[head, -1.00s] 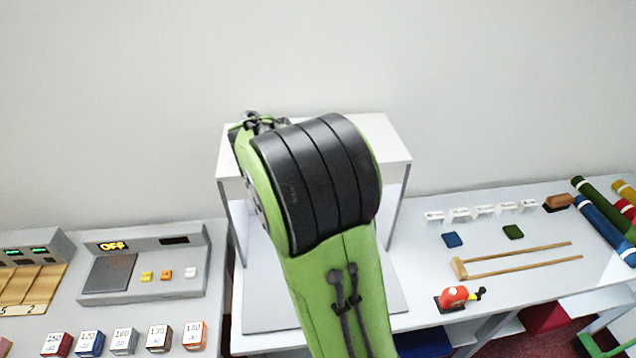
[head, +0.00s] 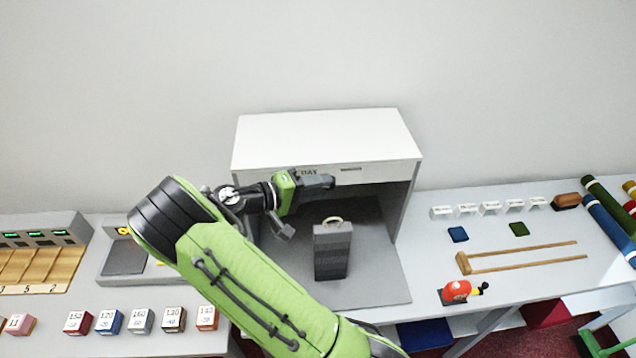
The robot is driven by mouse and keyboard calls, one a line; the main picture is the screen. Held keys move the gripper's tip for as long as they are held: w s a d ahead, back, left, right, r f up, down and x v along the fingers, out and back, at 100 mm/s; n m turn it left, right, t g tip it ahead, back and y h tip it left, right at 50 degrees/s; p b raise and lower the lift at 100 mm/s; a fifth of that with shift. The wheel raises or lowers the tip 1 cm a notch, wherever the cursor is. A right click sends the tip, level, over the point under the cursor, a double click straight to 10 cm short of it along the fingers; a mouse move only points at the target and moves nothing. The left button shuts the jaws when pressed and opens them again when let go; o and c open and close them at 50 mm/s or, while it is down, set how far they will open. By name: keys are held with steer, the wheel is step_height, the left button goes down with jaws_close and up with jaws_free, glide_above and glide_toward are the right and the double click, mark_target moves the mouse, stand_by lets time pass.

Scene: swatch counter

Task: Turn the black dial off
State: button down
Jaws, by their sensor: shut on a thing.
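A white-topped booth (head: 325,135) with an open front stands at the middle of the counter. Its front panel carries a small label that seems to read DAY and a dark slot to the right. My gripper (head: 328,182) is at the lower edge of this panel, just below the label, coming from the left. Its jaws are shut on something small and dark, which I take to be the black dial. The dial itself is hidden by the jaws, so its pointer cannot be read.
A grey block (head: 332,250) stands inside the booth, below my gripper. On the left are a console (head: 113,279), partly behind my arm, and several numbered blocks. On the right are a wooden fork-shaped tool (head: 464,264), a red bottle-like thing (head: 456,291) and coloured rolls.

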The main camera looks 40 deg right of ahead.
steer(key=shift+f+n+g+h+b, duration=0.2)
steer(key=shift+f+n+h, duration=0.05)
steer(key=shift+h, duration=0.35)
steer(key=shift+f+n+g+h+b, duration=0.15)
steer(key=shift+f+n+g+h, duration=0.1)
steer(key=shift+h, duration=0.35)
steer(key=c, duration=1.2)
jaws_free()
steer(key=shift+r, duration=0.1)
steer(key=o, duration=0.4)
steer(key=shift+d, duration=0.2)
steer(key=shift+a, duration=0.1)
steer(key=shift+a, duration=0.1)
steer(key=b+v, duration=0.1)
steer(key=v, duration=1.4)
steer(key=shift+a, duration=0.35)
